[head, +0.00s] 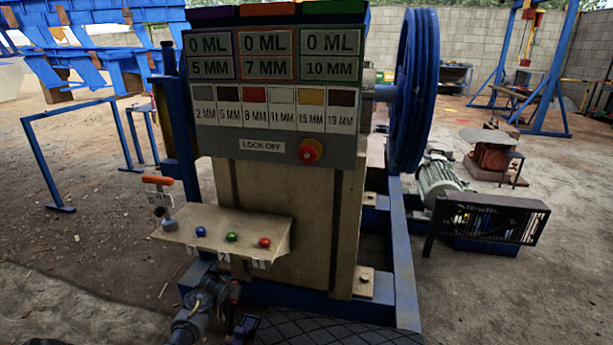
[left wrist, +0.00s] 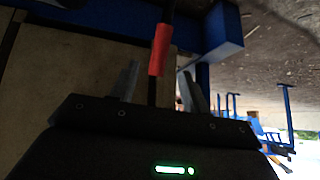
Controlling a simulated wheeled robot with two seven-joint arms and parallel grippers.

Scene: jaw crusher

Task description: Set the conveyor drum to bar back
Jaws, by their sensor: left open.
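A dark bar with a red sleeve (left wrist: 160,50) shows in the left wrist view, running down between the two grey fingers of my left gripper (left wrist: 162,85). The gripper is open around the bar's line; I cannot tell whether a finger touches it. In the head view my left gripper (head: 233,300) is low at the bottom, in front of the crusher's base and below the button shelf, small and dark there. I cannot pick out a conveyor drum for certain. My right gripper is not in view.
The tan crusher body (head: 290,220) carries a label panel (head: 275,85) and a red knob (head: 310,151). A sloped shelf (head: 215,221) holds blue, green and red buttons, with an orange-handled lever (head: 158,181) at its left. A blue flywheel (head: 415,90) stands right. Ground at left is open.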

